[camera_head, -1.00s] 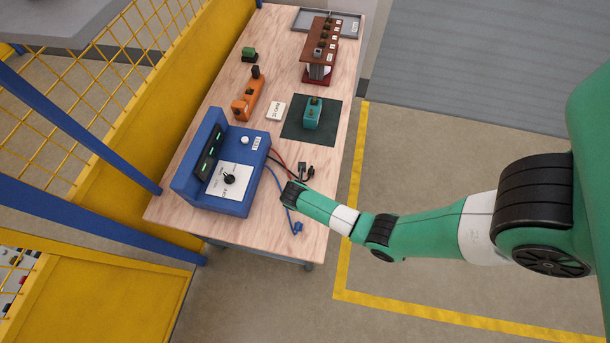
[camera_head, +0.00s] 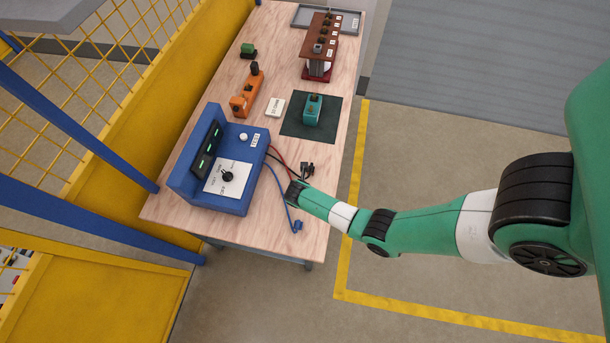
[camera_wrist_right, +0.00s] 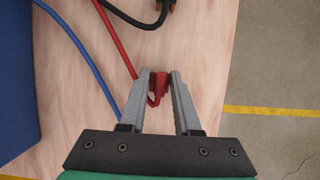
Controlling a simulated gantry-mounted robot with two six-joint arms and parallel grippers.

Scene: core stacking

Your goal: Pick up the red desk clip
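The red desk clip (camera_wrist_right: 157,84) is small and lies between the two fingertips of my right gripper (camera_wrist_right: 160,78) in the right wrist view. The fingers stand apart with the clip nearly filling the gap at their tips; I cannot tell whether they press on it. A red cable (camera_wrist_right: 117,40) runs to the clip and passes behind the left finger. In the head view my right arm's end (camera_head: 293,192) is low over the table beside the blue box, and it hides the clip. My left gripper is not in view.
A blue control box (camera_head: 237,187) with a dial stands to the left. Black and blue cables (camera_head: 283,197) lie close by. The table's right edge is near.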

